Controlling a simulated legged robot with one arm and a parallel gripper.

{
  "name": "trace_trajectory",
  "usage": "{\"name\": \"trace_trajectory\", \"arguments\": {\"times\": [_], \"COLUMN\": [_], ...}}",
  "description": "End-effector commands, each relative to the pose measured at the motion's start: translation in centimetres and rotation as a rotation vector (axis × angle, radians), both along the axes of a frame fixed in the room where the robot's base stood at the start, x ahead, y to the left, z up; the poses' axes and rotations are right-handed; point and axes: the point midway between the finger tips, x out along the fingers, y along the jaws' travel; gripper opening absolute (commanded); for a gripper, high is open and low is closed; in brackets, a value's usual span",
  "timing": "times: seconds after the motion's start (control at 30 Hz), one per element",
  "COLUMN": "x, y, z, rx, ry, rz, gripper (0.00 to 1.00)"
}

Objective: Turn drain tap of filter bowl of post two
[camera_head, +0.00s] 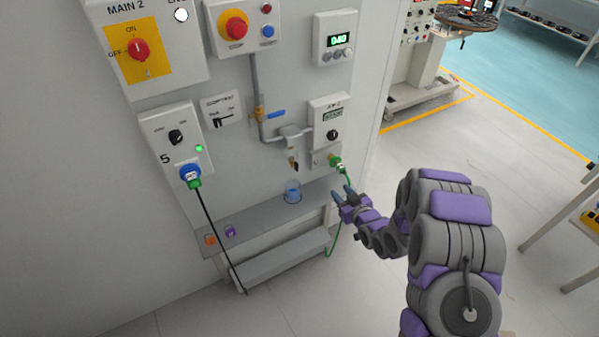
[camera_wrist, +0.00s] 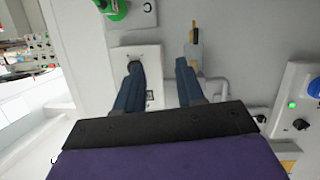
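The filter bowl (camera_head: 292,155) hangs under a grey pipe fitting on the wall panel, left of the box with the black knob. The brass part also shows in the wrist view (camera_wrist: 195,33), beyond the tip of the right finger; that finger hides part of the bowl. My gripper (camera_head: 343,193) is open and empty, with two dark blue fingers apart, also in the wrist view (camera_wrist: 158,66). In the head view it is below and right of the bowl, apart from it.
A blue clear cup (camera_head: 292,192) stands on the grey shelf (camera_head: 250,216) under the bowl. A green hose plug (camera_head: 338,166) is right of the bowl, close above my gripper. A blue-handled valve (camera_head: 272,114) is above left. Open floor lies right of the panel.

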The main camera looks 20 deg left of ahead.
Motion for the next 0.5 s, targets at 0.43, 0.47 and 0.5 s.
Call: {"name": "trace_trajectory", "arguments": {"times": [0.43, 0.47, 0.5], "x": [-3.7, -3.8, -3.9], "y": [4.3, 4.3, 4.4], "z": [-3.2, -3.3, -3.3], "rx": [0.259, 0.264, 0.270], "ry": [-0.106, -0.108, -0.110], "rz": [0.088, 0.089, 0.091], "gripper": [0.38, 0.38, 0.38]}}
